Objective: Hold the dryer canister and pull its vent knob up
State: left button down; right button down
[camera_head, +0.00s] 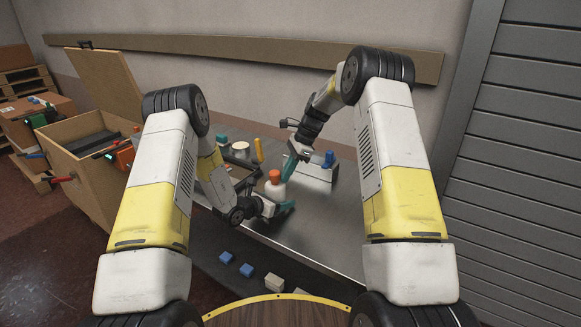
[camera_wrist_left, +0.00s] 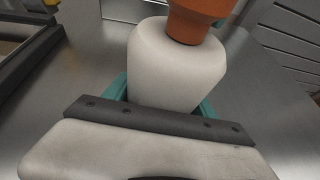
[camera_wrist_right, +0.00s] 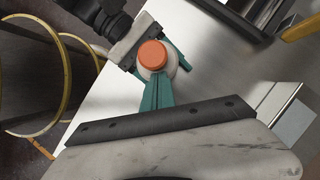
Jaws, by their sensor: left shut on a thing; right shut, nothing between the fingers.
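The dryer canister (camera_head: 274,190) is white with an orange vent knob (camera_head: 275,176) on top, and it stands on the metal table. My left gripper (camera_head: 281,207) is shut on the canister's body. In the left wrist view its teal fingers lie on either side of the white body (camera_wrist_left: 165,70), below the orange knob (camera_wrist_left: 197,18). My right gripper (camera_head: 287,175) is shut and empty, its fingertips close beside the knob. In the right wrist view the knob (camera_wrist_right: 152,54) sits just beyond the closed teal fingers (camera_wrist_right: 159,84); I cannot tell whether they touch.
A pale box with a blue item (camera_head: 328,159) stands on the metal table (camera_head: 325,220) at the right. A yellow item (camera_head: 258,149) and a round pale container (camera_head: 240,147) stand behind the canister. Small blocks (camera_head: 246,270) lie in front. A wooden crate (camera_head: 83,190) is at left.

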jog(key=shift+f, duration=0.1)
jog(key=shift+a+r, duration=0.1)
jog(key=shift+r, duration=1.15)
pick_arm(q)
jog(key=shift+d, duration=0.1)
pick_arm(e)
jog(key=s+v, duration=0.1)
jog(key=v, duration=0.9)
notch_tip(320, 180, down, 14)
jog(key=a, duration=0.2)
jog(key=shift+a+r, duration=0.55)
jog(key=shift+r, duration=0.3)
jog(key=shift+a+r, duration=0.55)
jog(key=shift+r, duration=0.35)
